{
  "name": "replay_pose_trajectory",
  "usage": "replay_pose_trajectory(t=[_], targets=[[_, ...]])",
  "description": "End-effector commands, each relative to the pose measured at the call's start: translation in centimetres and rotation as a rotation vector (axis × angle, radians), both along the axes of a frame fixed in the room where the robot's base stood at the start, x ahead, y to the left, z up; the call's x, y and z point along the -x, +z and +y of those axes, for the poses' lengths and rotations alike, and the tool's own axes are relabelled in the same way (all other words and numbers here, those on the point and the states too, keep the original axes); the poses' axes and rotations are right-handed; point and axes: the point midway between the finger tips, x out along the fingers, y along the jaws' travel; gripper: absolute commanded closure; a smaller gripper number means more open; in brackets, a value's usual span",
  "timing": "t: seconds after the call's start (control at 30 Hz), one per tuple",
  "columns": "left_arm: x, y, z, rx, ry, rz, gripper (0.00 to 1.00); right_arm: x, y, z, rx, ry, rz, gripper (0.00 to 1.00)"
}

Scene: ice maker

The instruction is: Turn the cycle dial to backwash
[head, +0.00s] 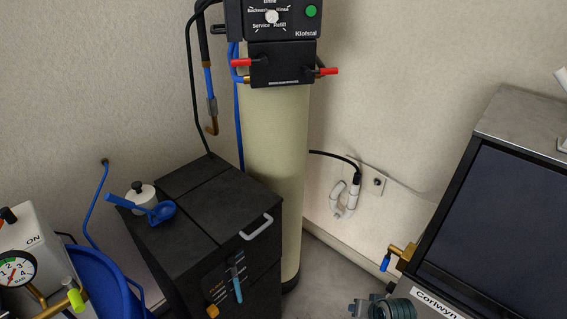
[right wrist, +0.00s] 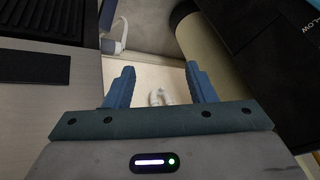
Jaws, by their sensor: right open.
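The cycle dial (head: 272,17) is a small white knob on the dark Klofstal control head (head: 303,20), at the top of the head view. Labels around it include Backwash at upper left, Rinse at upper right, Service at lower left and Refill at lower right. The top label is cut by the picture edge, and I cannot tell which way the pointer faces. My right gripper (right wrist: 160,86) is open and empty in the right wrist view, its two blue fingers apart. The dial does not show there. My left gripper is not in view.
A cream tank (head: 276,150) carries the control head, with red-handled valves (head: 241,63) below it. A black cabinet (head: 200,215) bears a white pot (head: 141,196) and a blue scoop (head: 162,211). The Corlwyn machine (head: 520,190) stands at right. Bare floor shows between.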

Motion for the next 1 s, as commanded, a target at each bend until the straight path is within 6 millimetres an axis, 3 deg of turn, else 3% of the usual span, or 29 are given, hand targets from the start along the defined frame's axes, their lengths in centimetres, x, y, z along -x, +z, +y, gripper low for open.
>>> replay_pose_trajectory(t=[0.03,0.23,0.3,0.47,0.67,0.87,1.0], targets=[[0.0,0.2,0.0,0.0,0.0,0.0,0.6,-0.6,2.4,0.3,-0.011,0.0,-0.02,0.5],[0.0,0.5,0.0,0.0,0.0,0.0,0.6,-1.5,9.6,1.4,-0.05,0.002,-0.07,0.5],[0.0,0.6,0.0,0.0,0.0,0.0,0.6,-2.8,12.0,1.9,-0.082,-0.006,-0.096,0.5],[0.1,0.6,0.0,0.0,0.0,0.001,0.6,-6.4,14.4,2.9,-0.157,-0.039,-0.136,0.5],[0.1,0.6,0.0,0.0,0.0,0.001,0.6,-12.6,19.7,4.6,-0.296,-0.087,-0.208,0.5],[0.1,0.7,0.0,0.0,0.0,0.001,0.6,-20.6,29.7,7.3,-0.515,-0.134,-0.297,0.5],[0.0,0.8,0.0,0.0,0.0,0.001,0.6,-25.1,38.1,9.4,-0.682,-0.148,-0.342,0.5]])
